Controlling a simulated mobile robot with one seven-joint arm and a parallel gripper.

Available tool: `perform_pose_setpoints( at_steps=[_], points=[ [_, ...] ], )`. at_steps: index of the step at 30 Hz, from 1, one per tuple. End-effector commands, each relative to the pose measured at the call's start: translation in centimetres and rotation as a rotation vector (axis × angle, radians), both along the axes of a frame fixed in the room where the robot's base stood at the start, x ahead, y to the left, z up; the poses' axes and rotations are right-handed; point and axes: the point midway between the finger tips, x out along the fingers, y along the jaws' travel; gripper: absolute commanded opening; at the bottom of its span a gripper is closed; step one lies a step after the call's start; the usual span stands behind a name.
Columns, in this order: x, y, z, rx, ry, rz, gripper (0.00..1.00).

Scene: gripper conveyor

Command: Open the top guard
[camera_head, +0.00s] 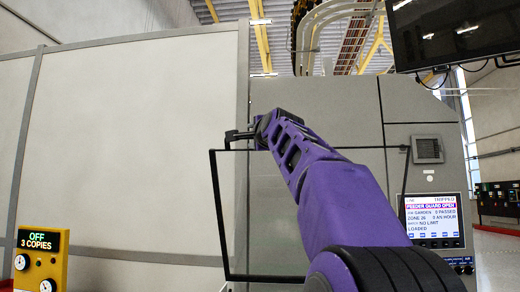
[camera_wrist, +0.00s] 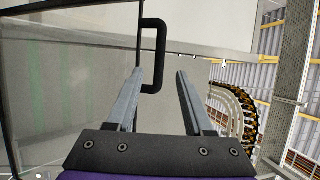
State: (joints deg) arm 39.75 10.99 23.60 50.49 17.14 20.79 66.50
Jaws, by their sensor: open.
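The top guard (camera_head: 217,218) appears to be the clear panel with a thin black frame, standing raised in front of the grey machine in the head view. In the wrist view the clear panel (camera_wrist: 60,75) fills the left side, with a black loop handle (camera_wrist: 160,55) on its right edge. My gripper (camera_head: 232,135) is at the panel's upper left corner in the head view. In the wrist view my gripper (camera_wrist: 159,73) is open, with the handle showing between its fingers, nearer the left one. Whether they touch is unclear. My arm hides part of the panel.
The machine's screen (camera_head: 436,217) reads "FEEDER GUARD OPEN" and "TRIPPED". A yellow control box (camera_head: 42,255) reading "OFF 3 COPIES" stands at lower left. A dark monitor (camera_head: 455,30) hangs at upper right. A pale wall panel (camera_head: 130,130) stands left of the guard.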

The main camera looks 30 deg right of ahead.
Motion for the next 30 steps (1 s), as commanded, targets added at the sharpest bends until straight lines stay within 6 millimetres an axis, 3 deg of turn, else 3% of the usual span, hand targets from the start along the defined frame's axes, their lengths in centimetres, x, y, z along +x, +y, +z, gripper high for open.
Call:
perform_pose_setpoints(
  at_steps=[1,6,12,30],
  points=[
    [-1.4,0.2,-0.8,-0.004,-0.004,-0.005,0.52],
    [-4.5,0.9,-1.2,-0.003,-0.003,-0.003,0.52],
    [-6.7,1.3,-1.4,-0.001,-0.001,-0.001,0.52],
    [-7.1,1.4,-1.2,-0.001,-0.001,0.000,0.52]
  ],
)
